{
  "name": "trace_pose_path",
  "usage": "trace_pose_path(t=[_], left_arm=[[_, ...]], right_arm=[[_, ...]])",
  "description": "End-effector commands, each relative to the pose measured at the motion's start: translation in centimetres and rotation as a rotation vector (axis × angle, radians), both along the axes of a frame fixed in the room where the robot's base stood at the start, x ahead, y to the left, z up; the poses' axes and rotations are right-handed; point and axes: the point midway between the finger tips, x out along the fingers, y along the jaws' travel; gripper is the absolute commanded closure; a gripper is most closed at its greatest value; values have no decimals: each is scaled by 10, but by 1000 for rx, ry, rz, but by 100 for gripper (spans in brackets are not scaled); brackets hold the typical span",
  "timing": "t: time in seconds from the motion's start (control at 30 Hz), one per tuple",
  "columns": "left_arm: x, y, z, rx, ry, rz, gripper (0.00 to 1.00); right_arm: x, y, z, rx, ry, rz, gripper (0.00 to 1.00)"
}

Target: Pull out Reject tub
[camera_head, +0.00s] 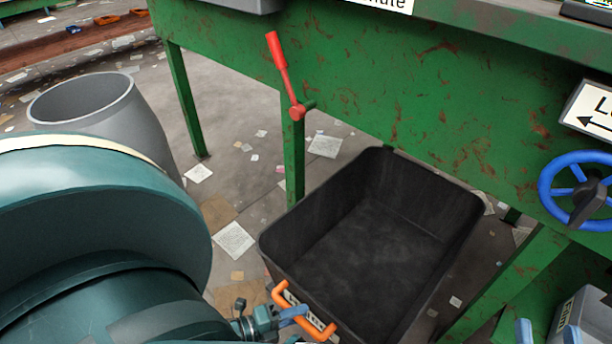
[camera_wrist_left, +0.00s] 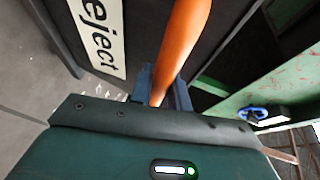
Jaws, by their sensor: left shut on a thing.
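The Reject tub (camera_head: 365,250) is a black open bin on the floor, empty inside, standing mostly out in front of the green machine's legs. An orange handle (camera_head: 290,297) is on its near side. The tub's white label reading "eject" (camera_wrist_left: 98,35) shows in the left wrist view. My left gripper (camera_head: 298,312) is shut on the orange handle, which also shows between its fingers in the left wrist view (camera_wrist_left: 178,55). Two bluish fingertips of my right gripper (camera_head: 547,330) show apart at the bottom right edge, with nothing seen between them.
The green machine (camera_head: 400,80) stands behind the tub, with a red lever (camera_head: 280,60) and a blue handwheel (camera_head: 578,190). A grey bin (camera_head: 85,100) stands at left. Paper scraps litter the floor.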

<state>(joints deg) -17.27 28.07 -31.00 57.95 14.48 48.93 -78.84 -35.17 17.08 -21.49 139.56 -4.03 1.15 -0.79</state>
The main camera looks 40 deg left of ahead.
Motion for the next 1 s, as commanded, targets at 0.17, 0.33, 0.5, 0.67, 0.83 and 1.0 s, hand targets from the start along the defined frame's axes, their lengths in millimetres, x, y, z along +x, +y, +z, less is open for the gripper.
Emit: trace_pose_path(t=[0.17, 0.33, 0.5, 0.67, 0.83, 1.0], left_arm=[[-7, 2, 0, 0, 0, 1, 100], [-8, 2, 0, 2, 0, 1, 100], [-7, 2, 0, 2, 0, 2, 100], [-7, 2, 0, 2, 0, 1, 69], [-7, 1, 0, 1, 0, 1, 60], [-7, 1, 0, 1, 0, 1, 60]], right_arm=[[1, 0, -4, -8, 9, -4, 62], [1, 0, -6, -10, 11, -4, 62], [1, -1, -6, -10, 10, -5, 62], [1, -1, -4, -8, 7, -5, 62], [1, -1, -3, -7, 5, -6, 62], [1, -1, -2, -7, 4, -6, 62]])
